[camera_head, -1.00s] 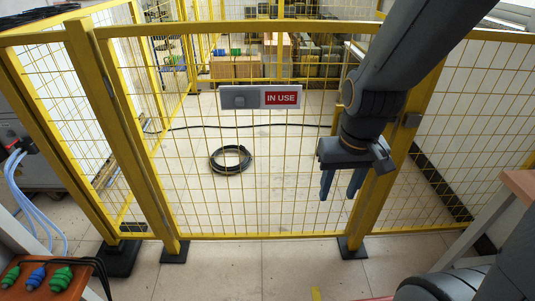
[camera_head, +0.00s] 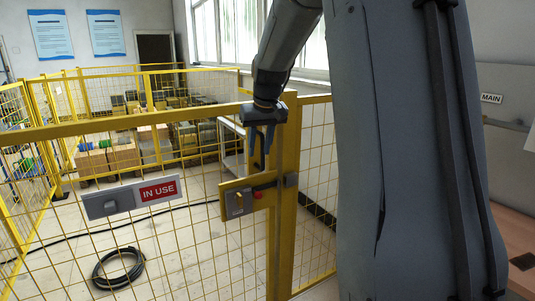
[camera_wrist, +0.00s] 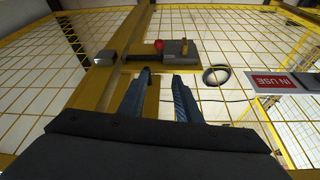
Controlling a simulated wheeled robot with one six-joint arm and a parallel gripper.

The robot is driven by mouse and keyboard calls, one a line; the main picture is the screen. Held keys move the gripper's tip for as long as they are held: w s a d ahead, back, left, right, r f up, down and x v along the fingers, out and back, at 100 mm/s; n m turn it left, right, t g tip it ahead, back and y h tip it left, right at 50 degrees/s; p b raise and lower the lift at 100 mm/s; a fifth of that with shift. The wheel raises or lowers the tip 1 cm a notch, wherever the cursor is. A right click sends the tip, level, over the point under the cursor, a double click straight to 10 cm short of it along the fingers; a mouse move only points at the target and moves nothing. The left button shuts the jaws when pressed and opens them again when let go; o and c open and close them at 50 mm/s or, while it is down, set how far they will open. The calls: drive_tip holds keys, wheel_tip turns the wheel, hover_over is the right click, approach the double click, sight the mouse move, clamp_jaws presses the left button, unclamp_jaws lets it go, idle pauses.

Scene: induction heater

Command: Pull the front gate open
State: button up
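The front gate (camera_head: 110,123) is a yellow frame with wire mesh. It looks shut against the yellow post (camera_head: 286,230) at its right. A yellow latch plate (camera_head: 236,203) with a lock body, a dark bolt and a red knob (camera_head: 257,194) is at the gate's right edge; the bolt reaches toward a grey block (camera_head: 291,180) on the post. My gripper (camera_head: 262,162) hangs fingers down, just above the latch in the head view. In the wrist view its two blue-grey fingers (camera_wrist: 159,76) are apart with nothing between them, and the latch (camera_wrist: 168,58) shows beyond the tips.
An "IN USE" sign (camera_head: 130,197) hangs on the gate. Inside the fence, a coiled black hose (camera_head: 118,268) lies on the floor, with boxes (camera_head: 108,158) farther back. My arm hides much of the right side. A brown worktop (camera_head: 515,255) is at the lower right.

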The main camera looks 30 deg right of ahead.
sight(263, 166)
drive_tip(key=w+d+r, duration=0.2)
drive_tip(key=d, duration=0.2)
drive_tip(key=shift+w+a+p+x, duration=0.15)
drive_tip(key=shift+p+x, duration=0.45)
drive_tip(key=shift+x, duration=1.25)
drive_tip(key=shift+w+a+p+x, duration=0.15)
drive_tip(key=shift+p+x, duration=0.4)
drive_tip(key=shift+x, duration=1.3)
drive_tip(key=shift+r, duration=0.1)
clamp_jaws()
